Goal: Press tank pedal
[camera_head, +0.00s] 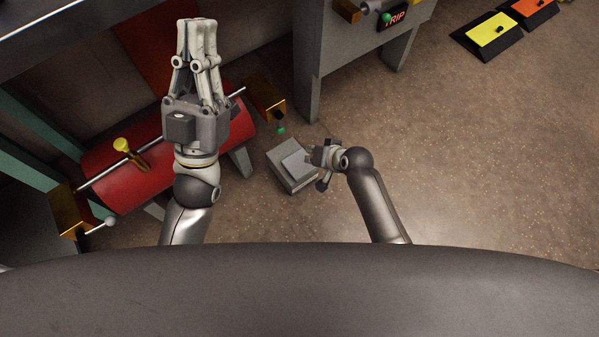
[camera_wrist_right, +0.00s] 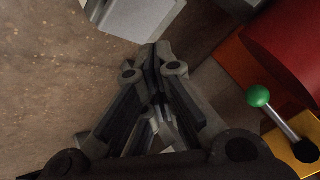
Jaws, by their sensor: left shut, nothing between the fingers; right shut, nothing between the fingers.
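A grey box-like pedal (camera_head: 291,166) with a lighter raised plate sits on the floor right of the red tank (camera_head: 125,181). My right gripper (camera_head: 318,174) is shut and empty, close to the pedal's right side in the head view; whether it touches cannot be told. In the right wrist view the pedal (camera_wrist_right: 140,14) shows at the top, just beyond the closed fingertips (camera_wrist_right: 157,52). My left gripper (camera_head: 197,24) is shut and empty, raised above the tank in the picture and hiding part of it.
A lever with a green knob (camera_wrist_right: 258,96) on a yellow base stands near the tank. A brass valve (camera_head: 129,152) is on the tank's rod. A grey cabinet with a TRIP sign (camera_head: 394,17) stands behind. Yellow (camera_head: 491,33) and orange pedals lie at far right.

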